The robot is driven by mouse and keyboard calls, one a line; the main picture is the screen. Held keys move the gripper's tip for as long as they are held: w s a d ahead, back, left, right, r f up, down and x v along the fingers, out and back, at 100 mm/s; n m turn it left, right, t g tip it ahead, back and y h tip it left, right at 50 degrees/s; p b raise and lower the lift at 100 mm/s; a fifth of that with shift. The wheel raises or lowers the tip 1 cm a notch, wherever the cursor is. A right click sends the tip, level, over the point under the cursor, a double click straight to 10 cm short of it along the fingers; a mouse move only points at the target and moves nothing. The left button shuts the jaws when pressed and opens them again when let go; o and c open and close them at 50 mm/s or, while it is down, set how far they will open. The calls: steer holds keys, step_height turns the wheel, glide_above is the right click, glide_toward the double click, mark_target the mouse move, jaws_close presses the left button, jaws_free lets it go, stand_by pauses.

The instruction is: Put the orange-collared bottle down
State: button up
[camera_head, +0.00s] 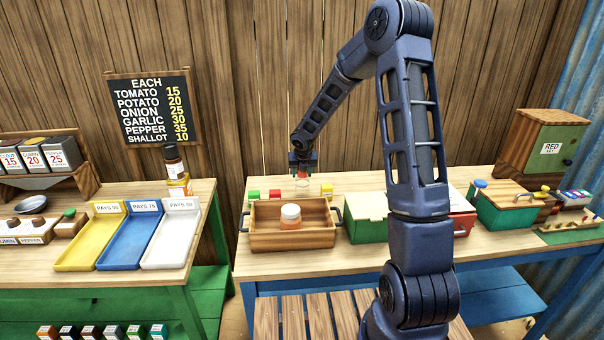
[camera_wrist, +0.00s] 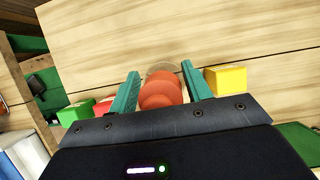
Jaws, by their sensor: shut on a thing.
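My gripper (camera_head: 303,167) is at the back of the middle table, pointing down behind the wooden tray. It is shut on the orange-collared bottle (camera_head: 302,183), whose clear lower part shows below the fingers. In the wrist view the bottle's round orange top (camera_wrist: 161,93) sits between the two teal fingers (camera_wrist: 161,82), with a pale see-through part beyond it. The bottle looks roughly upright. I cannot tell whether its base touches the tabletop.
Green (camera_head: 254,195), red (camera_head: 275,195) and yellow (camera_head: 327,191) blocks stand beside the bottle. In front is a wooden tray (camera_head: 262,241) holding a white-lidded jar (camera_head: 290,217). A green box (camera_head: 366,218) stands to the right. Bare tabletop (camera_wrist: 240,35) shows beyond the fingers.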

steer(key=o, duration=1.3)
steer(key=shift+f, duration=0.1)
steer(key=v, duration=1.3)
steer(key=s+d+r+m+h, duration=0.1)
steer(key=s+d+r+m, duration=0.5)
steer(key=s+d+m, duration=0.15)
steer(key=s+d+r+m, duration=0.2)
steer(key=s+d+m, duration=0.1)
steer(key=s+m, duration=0.6)
steer(key=s+d+r+m, duration=0.3)
steer(key=s+d+m, duration=0.1)
steer(key=s+m, duration=0.6)
steer(key=s+d+r+m+y, duration=0.1)
steer(key=s+d+r+m, duration=0.1)
steer(key=s+m, duration=0.7)
steer(key=shift+s+d+r+m, duration=0.15)
steer(key=shift+d, duration=0.25)
steer(key=shift+s+d+r+m, duration=0.1)
steer(key=shift+s+d, duration=0.05)
steer(key=shift+d, duration=0.25)
